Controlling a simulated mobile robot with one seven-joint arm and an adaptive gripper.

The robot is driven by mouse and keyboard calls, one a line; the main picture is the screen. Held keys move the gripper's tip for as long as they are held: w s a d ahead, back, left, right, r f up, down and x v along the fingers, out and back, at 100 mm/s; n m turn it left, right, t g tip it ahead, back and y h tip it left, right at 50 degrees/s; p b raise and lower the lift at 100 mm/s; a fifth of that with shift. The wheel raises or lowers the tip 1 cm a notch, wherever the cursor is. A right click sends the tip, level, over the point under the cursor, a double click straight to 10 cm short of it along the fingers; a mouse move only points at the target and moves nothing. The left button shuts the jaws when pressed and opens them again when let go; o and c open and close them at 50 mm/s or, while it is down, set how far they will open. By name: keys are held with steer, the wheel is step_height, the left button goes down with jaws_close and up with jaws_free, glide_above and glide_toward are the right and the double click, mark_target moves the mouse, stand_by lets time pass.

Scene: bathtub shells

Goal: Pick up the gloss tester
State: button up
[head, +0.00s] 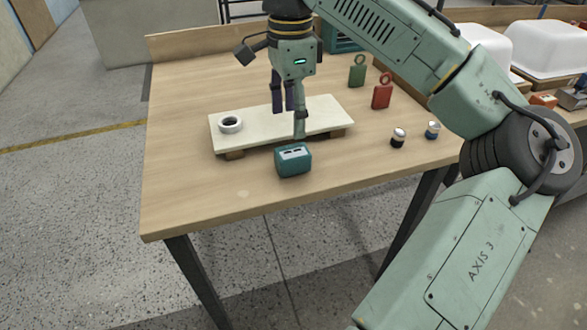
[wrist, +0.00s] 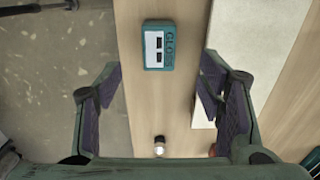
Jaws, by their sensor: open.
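The gloss tester (head: 293,160) is a small teal box with a pale panel on top. It stands on the wooden table, close to the front edge of a white board. In the wrist view the gloss tester (wrist: 159,46) shows the word GLOSS and lies near the top, apart from both fingers. My gripper (head: 289,118) points down and is open and empty, above the table in the board's area. In the wrist view my gripper (wrist: 159,88) has its fingers spread left and right, with bare table between them.
The table's front left is clear.

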mark_target(293, 151)
step_height(293, 151, down, 4)
steer(key=shift+w+d, duration=0.1)
steer(key=shift+f+p, duration=0.45)
steer(key=shift+f, duration=2.4)
steer(key=c, duration=1.4)
steer(key=shift+r, duration=0.15)
steer(key=shift+r, duration=0.5)
step_height(293, 151, up, 2)
steer(key=shift+r+b, duration=0.15)
steer(key=shift+b, duration=0.2)
steer(key=s, duration=0.5)
steer(key=s+d+r+b, duration=0.1)
steer(key=s, duration=0.5)
steer(key=s+b, duration=0.1)
steer(key=s, duration=0.4)
steer(key=shift+s+d+r, duration=0.15)
steer(key=shift+d+r, duration=0.1)
